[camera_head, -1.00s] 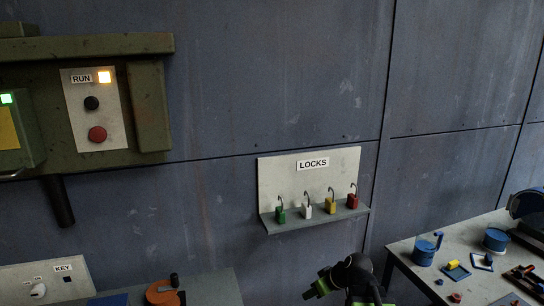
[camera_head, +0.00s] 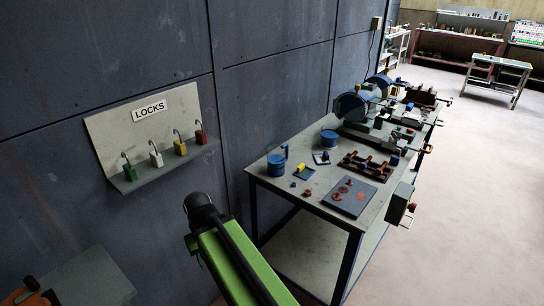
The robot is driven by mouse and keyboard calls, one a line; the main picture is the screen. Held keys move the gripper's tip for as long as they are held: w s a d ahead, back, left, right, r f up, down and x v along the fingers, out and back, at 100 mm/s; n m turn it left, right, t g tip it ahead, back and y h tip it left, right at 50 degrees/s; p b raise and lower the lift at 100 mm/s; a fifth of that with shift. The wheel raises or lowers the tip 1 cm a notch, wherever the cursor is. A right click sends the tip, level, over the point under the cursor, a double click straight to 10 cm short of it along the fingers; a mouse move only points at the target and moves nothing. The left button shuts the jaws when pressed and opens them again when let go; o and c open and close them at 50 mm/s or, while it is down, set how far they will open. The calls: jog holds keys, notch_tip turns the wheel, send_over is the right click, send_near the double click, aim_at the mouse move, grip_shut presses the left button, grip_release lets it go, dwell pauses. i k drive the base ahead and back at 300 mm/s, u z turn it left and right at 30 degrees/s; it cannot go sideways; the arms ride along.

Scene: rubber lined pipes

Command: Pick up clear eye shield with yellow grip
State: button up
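On the workbench (camera_head: 282,191) in the head view lies a small square piece with a yellow grip (camera_head: 301,168). It is the only piece there with a yellow grip, and its plate looks bluish, so I cannot tell that it is clear. A pale square with a dark blue part (camera_head: 321,157) lies just behind it. My green arm is at the bottom centre, left of the bench and apart from these pieces. A small green part beside its dark joint may be my gripper (camera_head: 191,243). Its fingertips cannot be made out, and nothing held shows.
A blue mug (camera_head: 277,163), a blue round tin (camera_head: 329,138), a red-brown rack (camera_head: 368,166) and a blue-grey plate (camera_head: 349,197) share the bench. Grinders stand behind. A lock shelf (camera_head: 165,170) is on the left wall. Open floor (camera_head: 455,200) lies to the right.

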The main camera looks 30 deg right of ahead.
aim_at(304, 172)
jog(key=u, duration=4.4)
jog(key=i, duration=0.1)
jog(key=z, duration=2.6)
jog(key=k, duration=1.1)
jog(key=z, duration=1.25)
jog(key=i, duration=1)
jog(key=u, duration=0.05)
